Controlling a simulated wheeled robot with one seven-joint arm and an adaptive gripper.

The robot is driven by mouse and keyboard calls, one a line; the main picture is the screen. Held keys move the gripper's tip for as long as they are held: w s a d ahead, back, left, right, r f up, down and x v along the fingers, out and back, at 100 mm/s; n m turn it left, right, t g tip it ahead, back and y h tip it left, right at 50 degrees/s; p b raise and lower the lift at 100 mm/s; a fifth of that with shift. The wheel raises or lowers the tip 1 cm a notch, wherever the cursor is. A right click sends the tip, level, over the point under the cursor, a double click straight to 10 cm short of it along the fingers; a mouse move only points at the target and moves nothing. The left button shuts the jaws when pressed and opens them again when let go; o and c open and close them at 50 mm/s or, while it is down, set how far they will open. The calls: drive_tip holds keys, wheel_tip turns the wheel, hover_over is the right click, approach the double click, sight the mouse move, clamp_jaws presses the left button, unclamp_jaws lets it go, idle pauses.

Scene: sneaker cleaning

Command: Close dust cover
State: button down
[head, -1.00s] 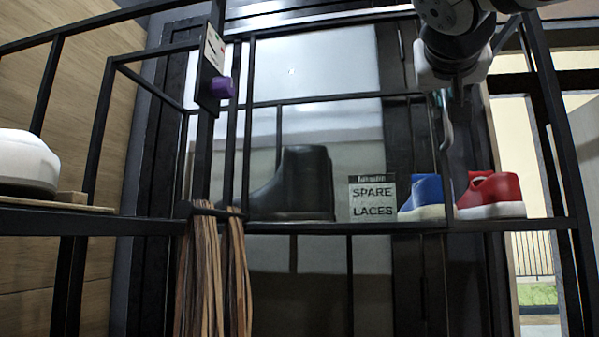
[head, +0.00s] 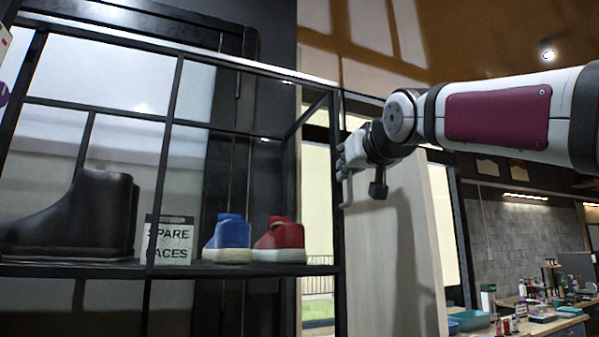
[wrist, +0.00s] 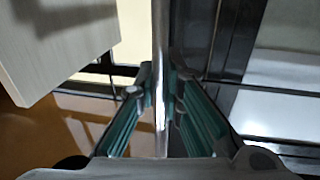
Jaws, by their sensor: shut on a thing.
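My gripper (head: 346,178) is at the right front edge of the black-framed shelf (head: 240,270), beside its corner post. In the wrist view, the green-padded fingers (wrist: 160,112) sit on either side of a thin shiny bar (wrist: 160,50) and are shut on it. The bar runs straight up the picture between the fingers. I cannot tell whether it is an edge or handle of the dust cover. No separate dust cover can be made out clearly in either view.
On the shelf are a black boot (head: 85,215), a "SPARE LACES" sign (head: 170,241), a blue shoe (head: 228,240) and a red shoe (head: 280,240). A pale wooden panel (head: 400,245) stands right of the shelf. A cluttered counter (head: 530,325) lies farther right.

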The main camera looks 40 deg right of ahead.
drive_tip(key=shift+s+d, duration=0.1)
drive_tip(key=shift+d, duration=0.1)
drive_tip(key=c, duration=1.7)
unclamp_jaws()
drive_tip(key=shift+d, duration=0.15)
drive_tip(key=v, duration=1.2)
